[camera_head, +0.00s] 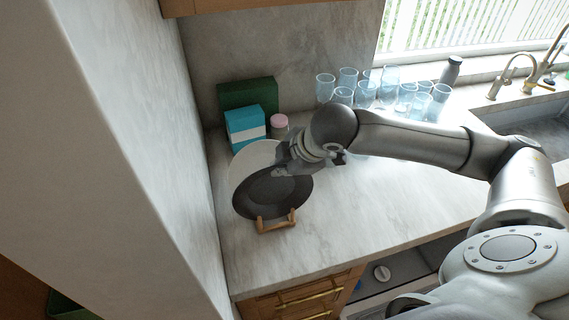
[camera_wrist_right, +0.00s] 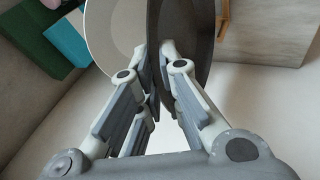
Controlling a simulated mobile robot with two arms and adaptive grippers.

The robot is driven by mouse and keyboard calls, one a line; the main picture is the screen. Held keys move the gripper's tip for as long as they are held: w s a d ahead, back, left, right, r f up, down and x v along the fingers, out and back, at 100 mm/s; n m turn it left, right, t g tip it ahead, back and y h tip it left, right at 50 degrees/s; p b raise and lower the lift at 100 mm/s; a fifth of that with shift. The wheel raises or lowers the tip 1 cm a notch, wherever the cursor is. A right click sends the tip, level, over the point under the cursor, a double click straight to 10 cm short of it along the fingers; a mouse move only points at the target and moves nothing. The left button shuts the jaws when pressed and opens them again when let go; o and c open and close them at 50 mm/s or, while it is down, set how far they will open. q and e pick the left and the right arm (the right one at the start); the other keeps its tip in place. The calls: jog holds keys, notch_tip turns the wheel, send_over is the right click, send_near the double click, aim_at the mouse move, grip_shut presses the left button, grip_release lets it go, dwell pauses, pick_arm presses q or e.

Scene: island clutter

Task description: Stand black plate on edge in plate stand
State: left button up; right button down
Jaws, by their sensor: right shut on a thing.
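The black plate (camera_head: 270,195) is tilted up on edge at the wooden plate stand (camera_head: 277,226), its lower rim at the stand's prongs. I cannot tell whether it rests fully in the slot. My right gripper (camera_head: 291,168) is shut on the plate's upper right rim. In the right wrist view the black plate (camera_wrist_right: 198,40) rises edge-on between the fingers of the gripper (camera_wrist_right: 163,62). A white plate (camera_head: 240,167) stands just behind the black one, and it also shows in the wrist view (camera_wrist_right: 112,30). My left gripper is not in view.
A blue box (camera_head: 245,127), a green box (camera_head: 248,94) and a pink-lidded jar (camera_head: 279,125) stand behind the plates. Several glasses (camera_head: 364,93) and a grey bottle (camera_head: 451,71) stand at the back right. A wall closes the left side. The counter in front right is clear.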

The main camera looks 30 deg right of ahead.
jog(key=shift+f+b, duration=0.3)
jog(key=shift+f, duration=0.45)
jog(key=c, duration=1.5)
grip_release()
jog(key=shift+p+v, duration=3.05)
jog(key=shift+v, duration=0.5)
